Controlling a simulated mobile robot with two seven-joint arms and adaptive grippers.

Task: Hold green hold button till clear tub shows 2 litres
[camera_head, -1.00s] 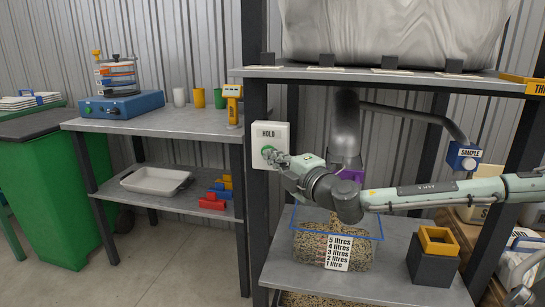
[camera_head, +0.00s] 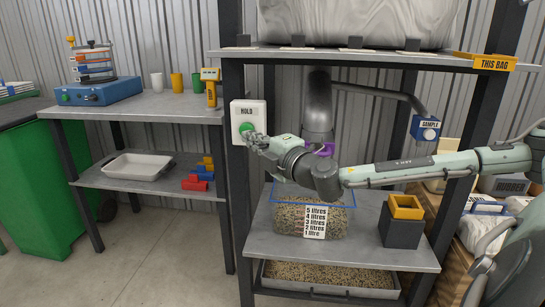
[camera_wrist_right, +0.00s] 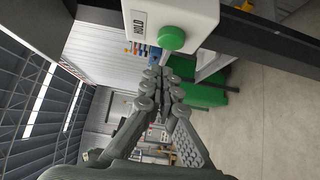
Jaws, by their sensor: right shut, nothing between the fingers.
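The green button (camera_head: 246,129) is on a white box labelled HOLD (camera_head: 248,113), fixed to the shelf post. It also shows in the right wrist view (camera_wrist_right: 172,38). My right gripper (camera_head: 254,139) is shut and empty, just by the button. In the wrist view its fingertips (camera_wrist_right: 165,79) appear below the button with a small gap. The clear tub (camera_head: 348,217), with a blue rim, stands on the middle shelf under a dark spout (camera_head: 319,105). It holds tan grain and bears a litre scale (camera_head: 315,222). My arm hides its back; I cannot read the exact level.
A yellow-topped dark block (camera_head: 402,222) stands right of the tub. A grain tray (camera_head: 330,279) lies below. A side table (camera_head: 140,106) with cups stands left. Bare floor lies at front left.

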